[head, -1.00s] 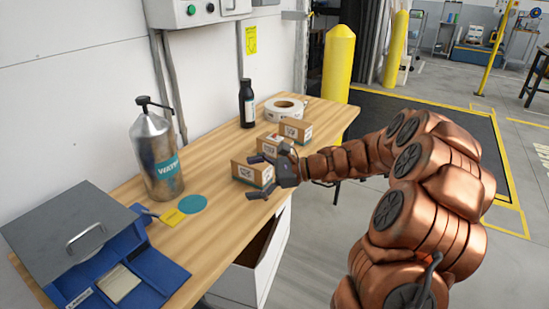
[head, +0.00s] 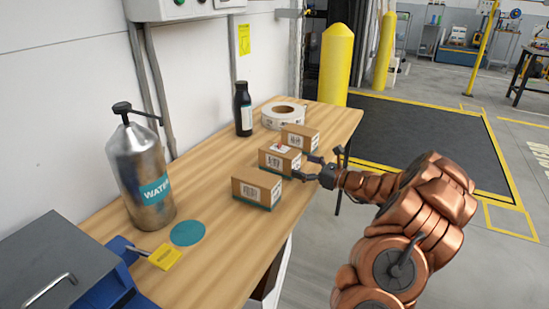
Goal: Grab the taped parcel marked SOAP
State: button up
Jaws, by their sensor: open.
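Three small brown taped parcels stand in a row on the wooden bench (head: 215,265): a near parcel (head: 250,191), a middle parcel (head: 273,160) with a red mark on top, and a far parcel (head: 296,139). Each has a printed label on its front, too small to read, so I cannot tell which says SOAP. My gripper (head: 307,168) is open and empty at the right end of the middle parcel, its fingers pointing left toward it. I cannot tell whether a finger touches the parcel.
A metal WATER bottle (head: 139,175), a teal disc (head: 188,233) and a yellow card (head: 164,257) are at the near left. A black bottle (head: 243,110) and a tape roll (head: 283,115) stand behind the parcels. A yellow bollard (head: 334,65) rises past the bench's far end.

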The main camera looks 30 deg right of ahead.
aim_at(283, 159)
jog(key=x, duration=0.6)
jog(key=shift+a+f+b, duration=0.1)
jog(key=shift+a+b, duration=0.15)
jog(key=shift+b, duration=0.05)
jog(key=shift+w+a, duration=0.25)
jog(key=shift+w, duration=0.3)
jog(key=c, duration=1.5)
